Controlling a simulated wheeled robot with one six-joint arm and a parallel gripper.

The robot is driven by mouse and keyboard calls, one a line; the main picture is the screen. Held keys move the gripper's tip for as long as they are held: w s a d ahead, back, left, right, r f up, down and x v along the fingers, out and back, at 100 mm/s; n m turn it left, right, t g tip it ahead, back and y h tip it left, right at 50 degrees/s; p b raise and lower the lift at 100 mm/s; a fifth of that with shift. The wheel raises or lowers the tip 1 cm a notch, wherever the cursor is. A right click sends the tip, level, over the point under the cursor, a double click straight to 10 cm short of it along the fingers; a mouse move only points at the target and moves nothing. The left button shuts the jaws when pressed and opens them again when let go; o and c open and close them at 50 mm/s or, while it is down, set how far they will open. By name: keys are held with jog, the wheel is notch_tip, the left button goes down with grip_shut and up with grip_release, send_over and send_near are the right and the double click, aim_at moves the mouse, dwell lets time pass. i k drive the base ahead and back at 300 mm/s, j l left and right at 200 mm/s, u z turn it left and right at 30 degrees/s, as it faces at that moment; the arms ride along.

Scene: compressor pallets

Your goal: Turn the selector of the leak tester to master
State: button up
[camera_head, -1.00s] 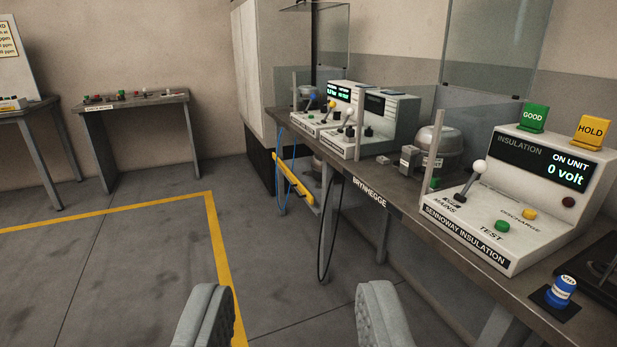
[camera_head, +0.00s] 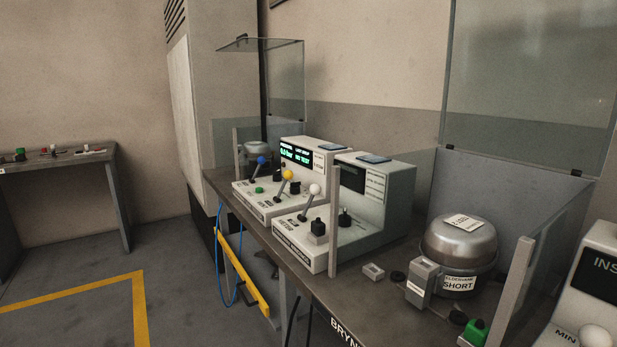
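Two white testers stand side by side on the bench. The farther tester (camera_head: 262,205) has a lit green display (camera_head: 297,155), a blue-knobbed lever (camera_head: 261,161), a yellow-knobbed lever (camera_head: 288,175), a green button and a dark knob (camera_head: 295,187). The nearer tester (camera_head: 379,195) has a dark display, a white-knobbed lever (camera_head: 314,189) and black controls. Their panel labels are too small to read, so I cannot tell which is the leak tester or where its selector points. My gripper is out of view.
Part of the insulation tester (camera_head: 590,300) shows at the right edge. A yellow bar (camera_head: 243,272) and blue hose hang below the bench.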

aim_at(276, 176)
jog(key=i+l+u, duration=0.15)
jog(key=i+u, duration=0.2)
jog(key=i, duration=0.25)
jog(key=i+l+u, duration=0.35)
jog(key=i, duration=0.25)
jog(key=i+l+u, duration=0.4)
jog(key=i+l, duration=0.35)
jog(key=i, duration=0.15)
